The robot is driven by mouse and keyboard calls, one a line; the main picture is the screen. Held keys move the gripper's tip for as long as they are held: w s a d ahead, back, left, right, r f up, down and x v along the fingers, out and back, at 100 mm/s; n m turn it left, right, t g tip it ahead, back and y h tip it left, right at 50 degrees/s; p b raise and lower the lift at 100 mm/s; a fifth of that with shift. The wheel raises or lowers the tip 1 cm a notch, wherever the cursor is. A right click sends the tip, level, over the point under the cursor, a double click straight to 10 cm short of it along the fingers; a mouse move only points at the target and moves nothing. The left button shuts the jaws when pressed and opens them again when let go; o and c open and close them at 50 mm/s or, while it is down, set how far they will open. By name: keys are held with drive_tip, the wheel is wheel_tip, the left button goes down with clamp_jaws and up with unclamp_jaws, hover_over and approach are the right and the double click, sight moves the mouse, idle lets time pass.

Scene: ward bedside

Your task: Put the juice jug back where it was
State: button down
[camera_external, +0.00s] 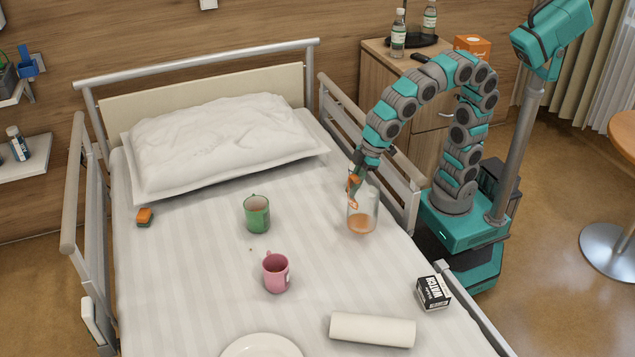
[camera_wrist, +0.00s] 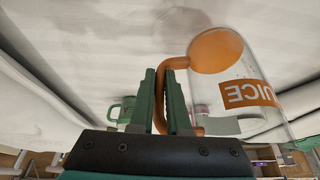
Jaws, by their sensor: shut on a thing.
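The juice jug (camera_external: 362,216) is a clear vessel with an orange handle and some orange juice at its bottom. In the external view it stands upright at the right side of the bed, on or just above the sheet; I cannot tell which. My gripper (camera_external: 354,190) is at the handle on the jug's left side. In the wrist view my gripper (camera_wrist: 165,95) is shut on the orange handle, and the jug (camera_wrist: 232,75) fills the right side with an orange "JUICE" label.
A bed rail (camera_external: 375,150) is behind the jug. A bedside cabinet (camera_external: 420,105) holds bottles.

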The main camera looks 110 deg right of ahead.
sight(352, 173)
drive_tip(key=shift+w+a+f, duration=0.15)
drive_tip(key=shift+w+f, duration=0.85)
drive_tip(key=shift+w, duration=0.3)
drive_tip(key=shift+w+a+f, duration=0.15)
drive_tip(key=shift+w+f, duration=0.85)
drive_tip(key=shift+w, duration=0.3)
drive_tip(key=shift+f, duration=0.15)
drive_tip(key=c, duration=0.9)
unclamp_jaws()
drive_tip(key=shift+s+r, duration=0.1)
drive_tip(key=shift+r, duration=0.25)
drive_tip(key=v, duration=1.1)
drive_tip(key=shift+s+r, duration=0.15)
drive_tip(key=shift+r, duration=0.15)
drive_tip(key=shift+o, duration=0.3)
